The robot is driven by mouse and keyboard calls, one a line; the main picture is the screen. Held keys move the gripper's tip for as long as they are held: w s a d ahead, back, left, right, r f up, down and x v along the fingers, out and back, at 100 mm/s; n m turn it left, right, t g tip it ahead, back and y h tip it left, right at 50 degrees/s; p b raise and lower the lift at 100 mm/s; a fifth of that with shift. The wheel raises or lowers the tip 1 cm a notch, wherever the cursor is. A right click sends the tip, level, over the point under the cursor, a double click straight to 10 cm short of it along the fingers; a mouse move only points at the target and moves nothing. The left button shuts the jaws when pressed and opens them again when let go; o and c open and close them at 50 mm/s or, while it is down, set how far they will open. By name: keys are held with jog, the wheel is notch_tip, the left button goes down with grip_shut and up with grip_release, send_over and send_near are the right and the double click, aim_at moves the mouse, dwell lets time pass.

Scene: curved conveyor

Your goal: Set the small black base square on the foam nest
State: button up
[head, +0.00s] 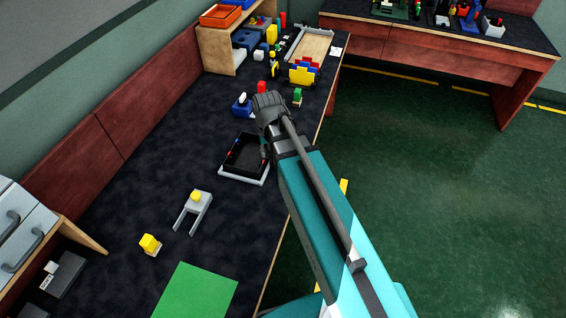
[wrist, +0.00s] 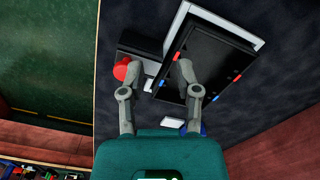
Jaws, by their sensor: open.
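A black, shallow rectangular tray-like piece with small red and blue marks on its sides (head: 246,152) lies on a pale grey-white plate (head: 240,180). In the wrist view the black piece (wrist: 215,55) sits skewed over the pale plate (wrist: 240,28). A second, smaller dark piece (wrist: 142,42) with pale edging lies beside it there. I cannot tell for sure which is the small black base or the foam nest. My gripper (wrist: 157,76) is open, with nothing held. Its right finger overlaps the tray's edge in view; its left finger is near a red round part (wrist: 124,69).
Several coloured blocks and a wooden shelf (head: 216,50) are farther back. The bench's open edge is close to my arm.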

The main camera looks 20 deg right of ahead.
jog(key=s+d+n, duration=0.1)
jog(key=s+d, duration=0.2)
jog(key=s, duration=0.3)
jog(key=shift+n, duration=0.4)
jog(key=shift+a, duration=0.1)
jog(key=shift+r+p, duration=0.85)
